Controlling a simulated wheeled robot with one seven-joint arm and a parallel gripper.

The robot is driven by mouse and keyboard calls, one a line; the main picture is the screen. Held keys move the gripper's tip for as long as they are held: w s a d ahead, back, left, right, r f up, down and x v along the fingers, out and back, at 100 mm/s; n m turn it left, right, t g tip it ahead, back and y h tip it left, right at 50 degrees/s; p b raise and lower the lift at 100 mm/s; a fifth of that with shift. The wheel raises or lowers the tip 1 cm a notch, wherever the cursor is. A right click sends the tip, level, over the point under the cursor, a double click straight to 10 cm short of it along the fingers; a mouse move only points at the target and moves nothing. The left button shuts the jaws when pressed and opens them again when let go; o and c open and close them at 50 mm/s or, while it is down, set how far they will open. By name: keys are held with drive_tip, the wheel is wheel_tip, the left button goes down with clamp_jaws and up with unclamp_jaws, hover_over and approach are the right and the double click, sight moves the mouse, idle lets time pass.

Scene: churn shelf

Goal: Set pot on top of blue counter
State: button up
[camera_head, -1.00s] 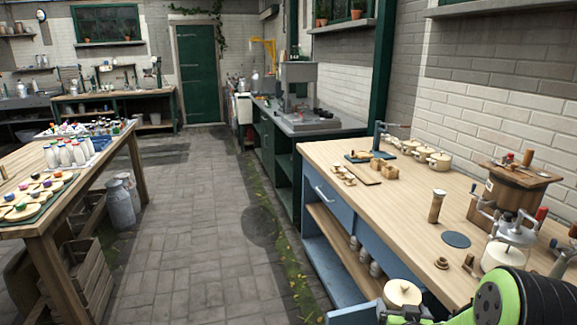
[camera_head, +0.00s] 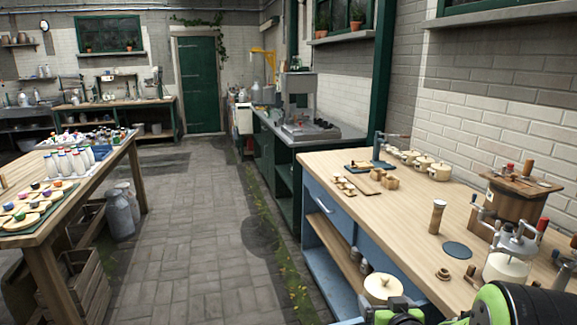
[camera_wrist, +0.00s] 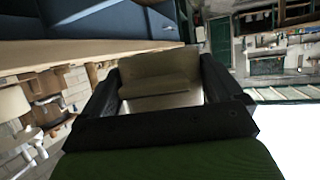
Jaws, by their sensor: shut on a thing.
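A cream pot with a round knobbed lid (camera_head: 382,287) shows low in the head view, beside the front edge of the blue counter. My gripper (camera_head: 398,312) is shut on it; the fingers are mostly hidden at the bottom of the head view. The blue counter (camera_head: 335,160) has a pale wooden top and a blue front with open shelves below. The exact height of the pot against the counter top is hard to tell.
The counter top holds several cream pots (camera_head: 438,171) at the back, small wooden blocks (camera_head: 390,182), a wooden grinder (camera_head: 437,216), a dark disc (camera_head: 457,249) and a metal-framed jar device (camera_head: 508,260) on the right. The middle of the top is clear. A bottle-laden table (camera_head: 45,233) stands left.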

drive_tip(key=shift+a+r, duration=0.15)
drive_tip(key=shift+r, duration=0.1)
drive_tip(key=a, duration=0.7)
wheel_tip(320, 180, down, 6)
drive_tip(key=s+p, duration=0.1)
drive_tip(key=p, duration=1.2)
drive_tip(key=shift+s+d, duration=0.15)
drive_tip(key=shift+s, duration=0.2)
